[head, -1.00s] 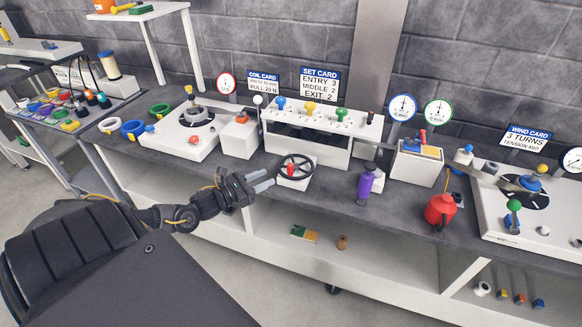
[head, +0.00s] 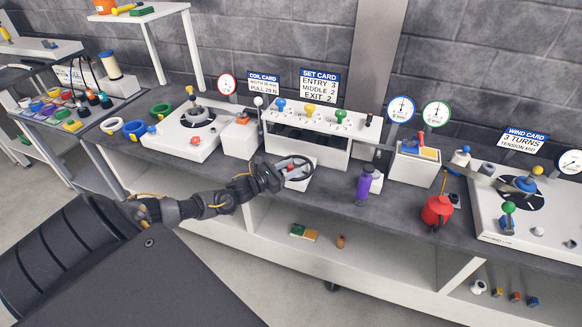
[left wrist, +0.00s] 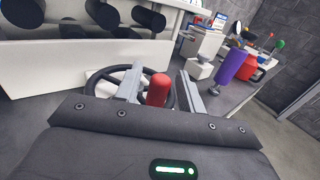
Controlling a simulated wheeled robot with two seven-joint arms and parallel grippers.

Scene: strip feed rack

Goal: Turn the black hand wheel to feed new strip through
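The black hand wheel (head: 306,168) sits on a small white block in front of the white roller stand. In the left wrist view the black wheel (left wrist: 103,80) lies behind a red knob (left wrist: 158,89). My left gripper (head: 300,164) is over the wheel, and its arm hides part of the rim. In the left wrist view my left gripper (left wrist: 160,84) is open, with one finger on each side of the red knob and a gap to each. My right gripper is not in view.
The white roller stand (head: 330,151) with coloured knobs is behind. Some bench top between bottle and can is clear.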

